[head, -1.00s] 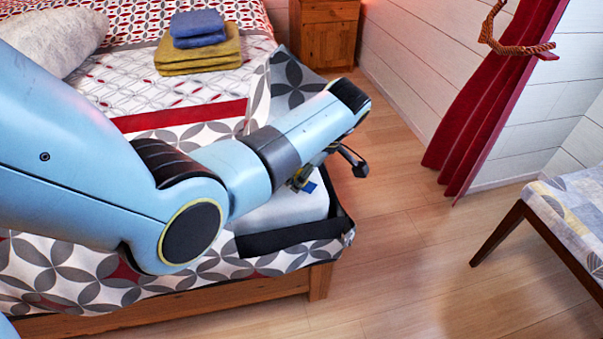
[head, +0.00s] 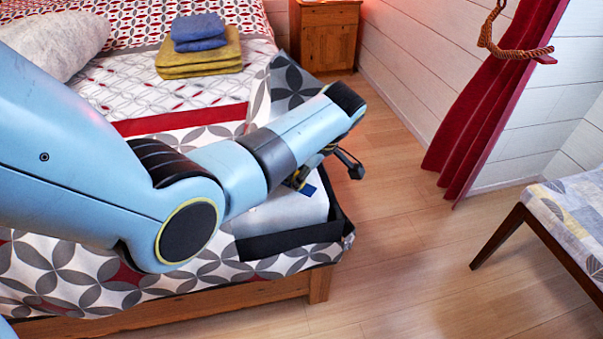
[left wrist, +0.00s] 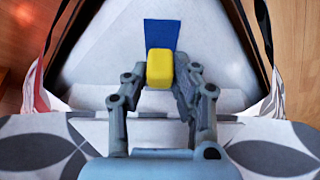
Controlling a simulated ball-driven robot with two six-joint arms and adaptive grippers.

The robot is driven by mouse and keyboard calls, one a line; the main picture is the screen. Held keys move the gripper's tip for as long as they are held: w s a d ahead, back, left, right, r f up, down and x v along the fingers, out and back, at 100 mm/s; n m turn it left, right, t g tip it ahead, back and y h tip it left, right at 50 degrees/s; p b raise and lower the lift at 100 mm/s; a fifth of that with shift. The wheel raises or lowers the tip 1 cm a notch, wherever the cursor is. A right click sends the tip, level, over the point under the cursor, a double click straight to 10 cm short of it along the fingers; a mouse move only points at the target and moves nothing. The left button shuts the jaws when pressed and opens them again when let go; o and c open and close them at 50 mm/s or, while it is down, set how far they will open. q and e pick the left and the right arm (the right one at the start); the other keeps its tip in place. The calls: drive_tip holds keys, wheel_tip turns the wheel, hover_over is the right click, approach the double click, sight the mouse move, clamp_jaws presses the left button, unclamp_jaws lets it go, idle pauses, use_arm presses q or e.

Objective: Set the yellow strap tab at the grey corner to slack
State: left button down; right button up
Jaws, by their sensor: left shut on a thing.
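The yellow strap tab (left wrist: 160,68) shows in the left wrist view as a small block at the end of a blue strip (left wrist: 161,33). My left gripper (left wrist: 160,78) is shut on the tab, with one finger on each side of it. In the head view the gripper (head: 304,180) is at the bed's near right corner, partly hidden by my forearm; the blue strip (head: 309,190) shows beside it. The pale mattress corner (head: 285,213) lies bare under the gripper. The tab's slack or tight setting cannot be told. My right gripper is not in view.
A patterned grey and white cover (head: 90,275) hangs over the wooden bed frame (head: 200,301). Folded towels (head: 200,50) lie farther up the bed. A bench (head: 575,215) stands at right, a red curtain (head: 490,100) behind. The wooden floor (head: 410,260) between is clear.

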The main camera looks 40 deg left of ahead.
use_arm(q)
drive_tip(key=shift+s+a+r, duration=0.1)
drive_tip(key=shift+a+r, duration=0.05)
drive_tip(key=shift+a, duration=0.9)
drive_tip(key=c, duration=1.1)
unclamp_jaws()
drive_tip(key=shift+d, duration=0.1)
drive_tip(key=v, duration=1.1)
drive_tip(key=shift+d+r, duration=0.15)
drive_tip(key=shift+r, duration=0.2)
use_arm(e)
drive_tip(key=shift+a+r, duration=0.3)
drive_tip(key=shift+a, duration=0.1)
